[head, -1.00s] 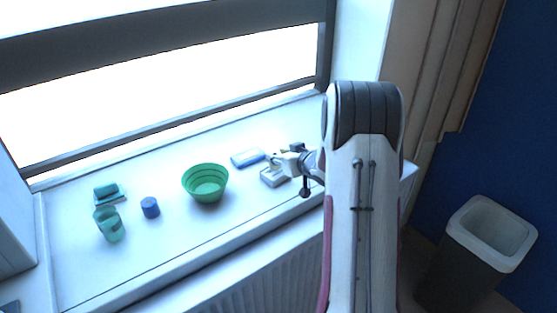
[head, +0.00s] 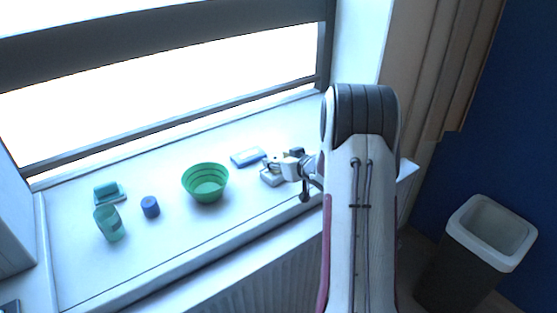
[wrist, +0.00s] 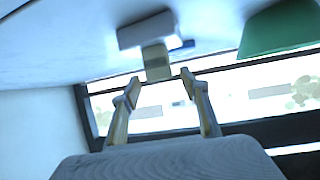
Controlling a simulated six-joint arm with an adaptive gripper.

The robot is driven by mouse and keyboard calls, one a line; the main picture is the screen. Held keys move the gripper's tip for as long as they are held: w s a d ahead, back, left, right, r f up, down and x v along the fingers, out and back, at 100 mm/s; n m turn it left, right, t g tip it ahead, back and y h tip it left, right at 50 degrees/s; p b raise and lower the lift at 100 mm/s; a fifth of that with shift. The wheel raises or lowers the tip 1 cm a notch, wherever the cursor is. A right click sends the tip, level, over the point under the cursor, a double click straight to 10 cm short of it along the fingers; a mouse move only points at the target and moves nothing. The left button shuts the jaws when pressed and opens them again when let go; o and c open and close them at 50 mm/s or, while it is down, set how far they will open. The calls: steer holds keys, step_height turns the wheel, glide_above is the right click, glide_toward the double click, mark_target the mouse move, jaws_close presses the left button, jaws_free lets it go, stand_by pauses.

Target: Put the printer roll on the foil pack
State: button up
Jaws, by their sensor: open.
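A pale yellowish, short blocky piece, seemingly the printer roll (wrist: 156,62), stands on a grey box (wrist: 146,29) in the upside-down wrist view. In the head view the grey box (head: 269,179) is partly hidden by my gripper (head: 278,165). A flat blue-and-white pack, probably the foil pack (head: 248,157), lies just behind and left of the box; I cannot be sure of its identity. My gripper (wrist: 159,83) is open, its two fingertips spread to either side of the pale piece's end, with nothing held.
A green bowl (head: 205,186) stands left of the box. Further left are a blue cylinder (head: 150,207), a green cup (head: 109,224) and a teal block (head: 107,189) on a small base. The window is behind, the sill's front edge before them. A bin (head: 490,235) stands lower right.

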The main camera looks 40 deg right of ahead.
steer(key=shift+r, duration=0.1)
steer(key=shift+r, duration=0.1)
steer(key=v, duration=1.2)
stand_by(0.8)
